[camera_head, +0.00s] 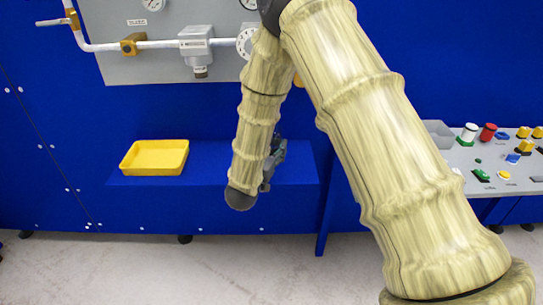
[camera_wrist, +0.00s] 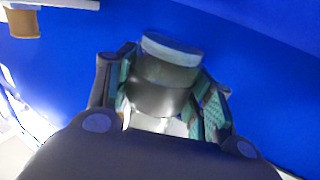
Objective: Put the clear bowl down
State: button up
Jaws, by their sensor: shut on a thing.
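The clear bowl (camera_wrist: 165,75) shows in the wrist view as a grey, partly see-through cylinder with a pale blue-grey disc at its far end. My gripper (camera_wrist: 165,95) is shut on it, with a green-padded finger on each side. In the head view my gripper (camera_head: 276,160) is mostly hidden behind my own arm, above the right part of the blue ledge (camera_head: 215,186). I cannot make out the bowl there. I cannot tell whether the bowl touches any surface.
A yellow tray (camera_head: 150,171), seemingly empty, sits on the ledge left of my gripper. The ledge between them is clear. A grey panel (camera_head: 150,70) with pipes, gauges and a grey filter unit (camera_head: 195,42) is above. A control panel (camera_head: 500,160) stands at right.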

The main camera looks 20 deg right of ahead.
jog(key=shift+f, duration=1.6)
jog(key=shift+a+f, duration=0.1)
jog(key=o, duration=1.3)
jog(key=v, duration=1.2)
jog(key=shift+s, duration=0.1)
